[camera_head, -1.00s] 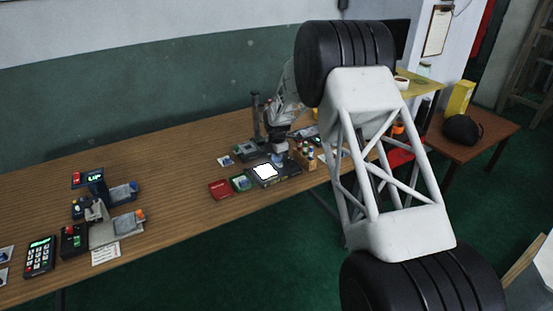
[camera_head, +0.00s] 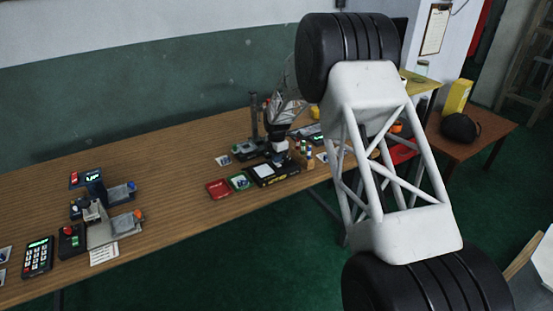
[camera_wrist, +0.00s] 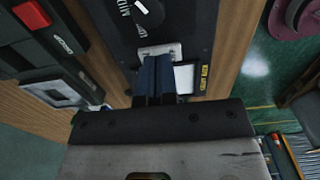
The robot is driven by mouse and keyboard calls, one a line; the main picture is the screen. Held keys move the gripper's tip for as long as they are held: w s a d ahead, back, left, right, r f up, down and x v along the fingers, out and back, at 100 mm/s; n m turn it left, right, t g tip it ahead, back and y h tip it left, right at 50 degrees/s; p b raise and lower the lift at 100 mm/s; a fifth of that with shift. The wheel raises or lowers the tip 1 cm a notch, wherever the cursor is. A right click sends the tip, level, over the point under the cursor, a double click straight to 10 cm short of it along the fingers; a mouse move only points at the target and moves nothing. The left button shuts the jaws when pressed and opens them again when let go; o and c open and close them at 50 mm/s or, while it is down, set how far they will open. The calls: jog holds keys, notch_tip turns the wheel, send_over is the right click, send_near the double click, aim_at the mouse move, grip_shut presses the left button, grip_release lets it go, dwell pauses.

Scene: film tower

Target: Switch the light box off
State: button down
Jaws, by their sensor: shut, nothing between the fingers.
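The light box (camera_head: 266,183) is a dark, low box with a pale panel (camera_head: 262,171) on top, near the front edge of the wooden table. The panel looks dull white, without a glow. My gripper (camera_head: 281,161) is over the box's right part. In the wrist view its blue fingers (camera_wrist: 152,68) are shut together and empty. Their tips are at a small metal plate (camera_wrist: 172,49) on a dark surface with a dial (camera_wrist: 147,8) and white lettering. The fingers hide part of the plate, and I cannot make out the switch itself.
A keypad (camera_head: 38,257) and a splicer-like device (camera_head: 108,220) are far left. The table middle is clear.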

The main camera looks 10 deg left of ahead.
notch_tip(320, 180, up, 14)
jog(key=shift+f, duration=0.15)
dwell(0.5)
jog(key=shift+f, duration=0.1)
jog(key=shift+w+a, duration=0.4)
jog(key=shift+a, duration=0.05)
jog(key=shift+s+d, duration=0.15)
dwell(0.5)
jog(key=shift+s+d+r, duration=0.25)
jog(key=shift+s+d, duration=0.1)
jog(key=shift+d, duration=0.05)
dwell(0.4)
notch_tip(320, 180, up, 14)
jog(key=s+d, duration=0.1)
jog(key=shift+s+d, duration=0.2)
dwell(0.4)
